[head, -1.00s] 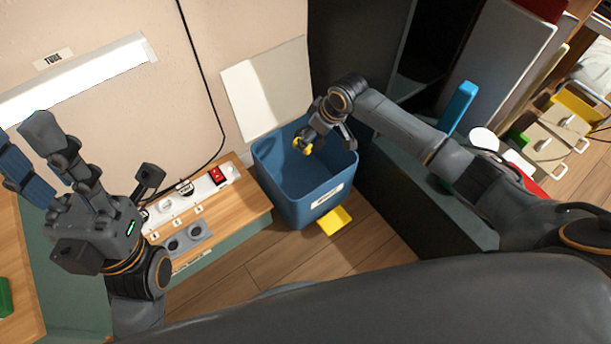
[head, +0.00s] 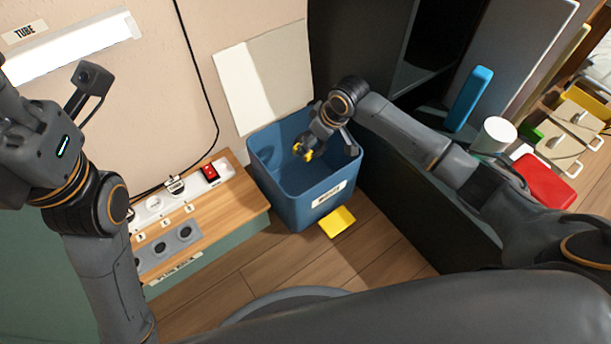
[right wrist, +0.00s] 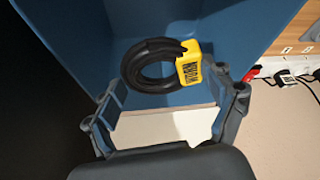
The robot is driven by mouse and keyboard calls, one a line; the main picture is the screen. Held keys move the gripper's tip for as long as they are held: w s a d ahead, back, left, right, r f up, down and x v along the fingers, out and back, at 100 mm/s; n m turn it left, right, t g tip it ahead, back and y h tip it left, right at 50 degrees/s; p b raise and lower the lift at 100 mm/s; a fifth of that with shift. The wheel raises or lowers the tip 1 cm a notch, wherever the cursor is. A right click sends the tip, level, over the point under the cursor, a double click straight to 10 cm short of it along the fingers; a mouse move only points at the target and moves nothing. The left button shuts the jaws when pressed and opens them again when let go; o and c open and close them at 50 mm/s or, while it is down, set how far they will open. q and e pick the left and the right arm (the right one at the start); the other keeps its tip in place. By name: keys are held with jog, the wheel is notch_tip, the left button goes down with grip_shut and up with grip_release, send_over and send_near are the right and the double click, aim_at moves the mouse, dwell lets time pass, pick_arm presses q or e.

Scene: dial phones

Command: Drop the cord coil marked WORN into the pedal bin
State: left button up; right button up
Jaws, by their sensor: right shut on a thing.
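The black cord coil with a yellow tag (right wrist: 160,65) is in my right gripper (right wrist: 170,108). The tag's print is sideways and hard to read. The bin's pale lid (head: 270,75) stands open against the wall. My left gripper (head: 35,150) is at the left edge, its fingers out of frame.
A yellow pedal (head: 340,222) sticks out at the bin's front foot. A wooden bench with a power strip (head: 170,202) and a grey socket block (head: 170,248) stands left of the bin. A dark cabinet is close on the right, with a white cylinder (head: 496,134) beyond.

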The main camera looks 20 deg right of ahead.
jog(key=o, duration=1)
jog(key=shift+o, duration=0.2)
jog(key=v, duration=1.2)
